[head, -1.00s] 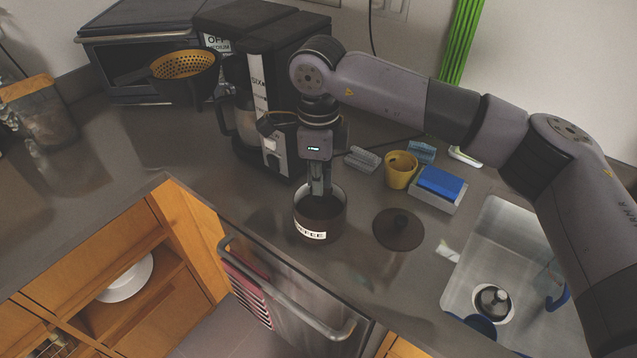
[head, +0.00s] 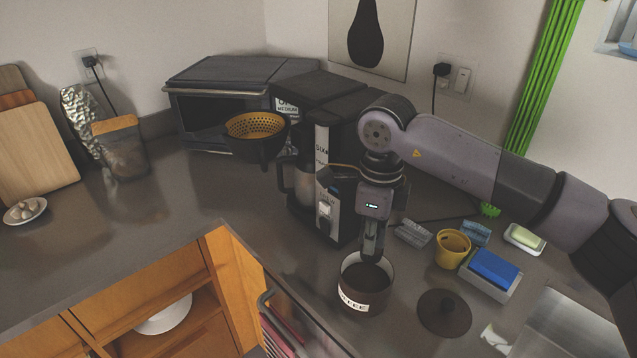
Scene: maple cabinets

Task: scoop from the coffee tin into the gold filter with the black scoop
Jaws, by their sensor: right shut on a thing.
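The coffee tin (head: 367,297), dark with a white label, stands open on the counter near its front edge. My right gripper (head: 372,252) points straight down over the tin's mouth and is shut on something. The black scoop is not clearly visible; the fingers and the tin's wall hide what is held. The gold filter (head: 256,126) sits in a black holder swung out from the coffee maker, above and left of the tin. My left gripper is not in view.
The coffee maker (head: 323,165) stands just behind and left of my right gripper. A dark round lid (head: 444,312) lies right of the tin. A yellow cup (head: 452,249) and a blue sponge (head: 494,268) are farther right. The counter at left is mostly clear.

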